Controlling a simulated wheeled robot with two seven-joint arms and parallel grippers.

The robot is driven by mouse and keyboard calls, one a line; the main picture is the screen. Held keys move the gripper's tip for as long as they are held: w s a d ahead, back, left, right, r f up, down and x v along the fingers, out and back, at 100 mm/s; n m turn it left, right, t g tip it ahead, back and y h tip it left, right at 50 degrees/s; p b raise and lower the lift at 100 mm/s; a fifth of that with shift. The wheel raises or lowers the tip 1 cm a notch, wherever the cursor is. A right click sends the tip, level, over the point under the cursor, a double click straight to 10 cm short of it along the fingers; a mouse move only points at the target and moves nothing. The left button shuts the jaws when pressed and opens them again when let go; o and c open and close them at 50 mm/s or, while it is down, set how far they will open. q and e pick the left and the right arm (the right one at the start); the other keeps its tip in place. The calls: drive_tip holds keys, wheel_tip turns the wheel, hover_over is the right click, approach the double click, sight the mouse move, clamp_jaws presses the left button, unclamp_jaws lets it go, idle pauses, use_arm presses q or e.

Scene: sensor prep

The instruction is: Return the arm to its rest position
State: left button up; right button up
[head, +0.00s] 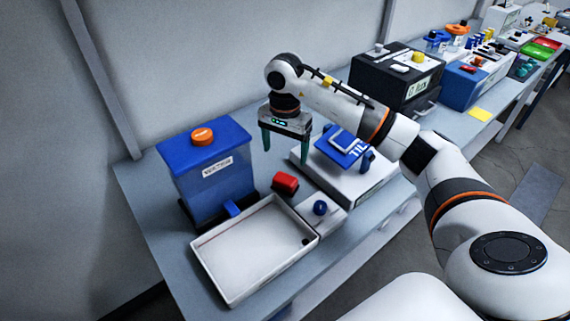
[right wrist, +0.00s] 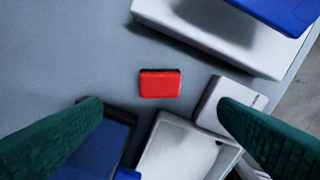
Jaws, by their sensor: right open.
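My right arm reaches in from the right in the head view. Its gripper (head: 286,148) is open, with two green fingers pointing down and apart. It is above the table, between the blue bin and the white device. In the right wrist view the same gripper (right wrist: 160,140) has nothing between its fingers. A red block (head: 285,183) lies on the table below the gripper; it also shows in the right wrist view (right wrist: 160,85). My left gripper is not in view.
A blue bin (head: 215,170) with an orange knob stands at left. A white tray (head: 203,262) lies in front, beside a small box with a blue knob (head: 320,208). A white device (head: 362,190) with a blue tilted panel (head: 343,148) and a black box (head: 376,77) stand behind.

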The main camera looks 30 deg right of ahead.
drive_tip(key=shift+r, duration=0.5)
